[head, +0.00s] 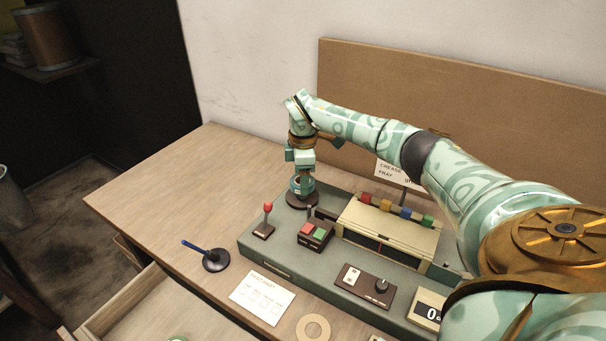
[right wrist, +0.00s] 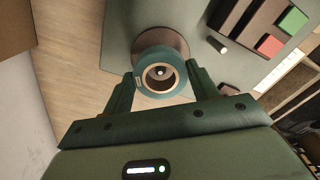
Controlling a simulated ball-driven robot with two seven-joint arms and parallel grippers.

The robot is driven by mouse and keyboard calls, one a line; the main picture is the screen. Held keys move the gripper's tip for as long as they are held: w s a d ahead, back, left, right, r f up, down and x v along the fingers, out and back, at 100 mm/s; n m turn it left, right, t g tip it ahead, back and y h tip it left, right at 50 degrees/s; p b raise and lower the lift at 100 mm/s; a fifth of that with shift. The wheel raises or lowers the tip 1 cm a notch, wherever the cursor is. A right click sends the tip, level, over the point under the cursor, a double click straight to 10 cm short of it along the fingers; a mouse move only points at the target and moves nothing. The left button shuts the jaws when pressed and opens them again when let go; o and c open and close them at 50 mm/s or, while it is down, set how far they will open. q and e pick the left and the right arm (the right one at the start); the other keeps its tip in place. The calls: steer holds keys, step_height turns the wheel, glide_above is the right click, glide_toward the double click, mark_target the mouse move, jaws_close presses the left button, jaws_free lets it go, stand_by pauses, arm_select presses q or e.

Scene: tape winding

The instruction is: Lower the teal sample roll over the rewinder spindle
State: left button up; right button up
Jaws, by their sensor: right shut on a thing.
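My right gripper (head: 301,181) points down at the left end of the grey-green machine and is shut on the teal roll (head: 303,188). In the right wrist view the teal roll (right wrist: 139,87) sits between the two fingers, its round hole facing the camera. A pale spindle tip (right wrist: 162,71) shows inside the hole. The brown round spindle base (head: 302,201) lies just below the roll; it also shows in the right wrist view (right wrist: 168,37). I cannot tell how far the roll is down on the spindle. My left gripper is out of view.
A red-knobbed lever (head: 267,208) and a red and green button box (head: 315,235) stand near the spindle. A cream unit (head: 388,230) with coloured rolls is to the right. A backboard (head: 470,95) stands behind; a drawer (head: 125,307) is open.

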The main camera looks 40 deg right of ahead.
steer(key=shift+f, duration=0.15)
stand_by(0.4)
steer(key=shift+f+b, duration=0.5)
steer(key=shift+f, duration=0.65)
steer(key=o, duration=1.4)
steer(key=shift+c, duration=0.2)
steer(key=shift+r, duration=0.1)
step_height(320, 180, up, 7)
steer(key=p, duration=0.6)
